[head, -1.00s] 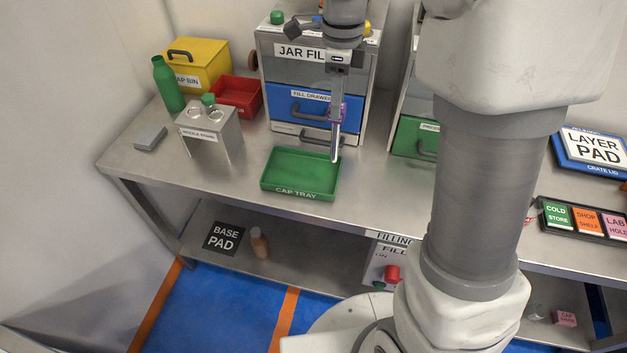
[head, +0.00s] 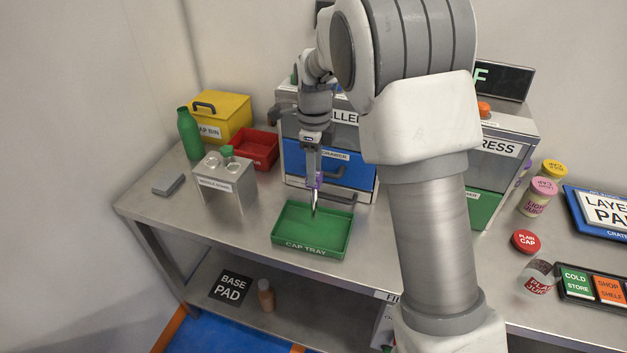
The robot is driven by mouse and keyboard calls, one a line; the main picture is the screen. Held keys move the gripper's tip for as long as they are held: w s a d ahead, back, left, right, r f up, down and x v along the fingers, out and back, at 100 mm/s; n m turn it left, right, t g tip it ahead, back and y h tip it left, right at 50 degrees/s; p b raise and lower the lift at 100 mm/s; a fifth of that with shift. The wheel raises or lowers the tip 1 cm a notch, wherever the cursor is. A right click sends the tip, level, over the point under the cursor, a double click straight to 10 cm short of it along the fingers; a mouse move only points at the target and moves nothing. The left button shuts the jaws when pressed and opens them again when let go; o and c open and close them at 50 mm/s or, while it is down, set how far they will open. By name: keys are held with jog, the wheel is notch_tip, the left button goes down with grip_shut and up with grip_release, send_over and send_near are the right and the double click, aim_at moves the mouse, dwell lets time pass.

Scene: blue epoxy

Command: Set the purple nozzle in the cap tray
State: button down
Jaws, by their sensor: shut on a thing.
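My gripper (head: 314,180) points down and is shut on the purple nozzle (head: 318,181). The nozzle's purple top shows between the fingers, and its thin metal tube hangs down below them. The green cap tray (head: 311,255) lies on the steel bench, with its label on the front wall. The tube's lower end appears over the rear part of the tray; I cannot tell whether it touches the tray floor. The tray looks empty.
The nozzle stand (head: 222,192) with a green-topped piece stands left of the tray. A red bin (head: 253,150), yellow cap bin (head: 222,116) and green bottle (head: 189,134) are farther back left. The blue-drawer filler (head: 335,167) stands close behind the tray.

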aim_at(314, 198)
jog(key=shift+a+f, duration=0.1)
jog(key=shift+f, duration=1.95)
jog(key=shift+f, duration=0.2)
jog(key=shift+c, duration=2.2)
grip_release()
jog(key=shift+r, duration=0.1)
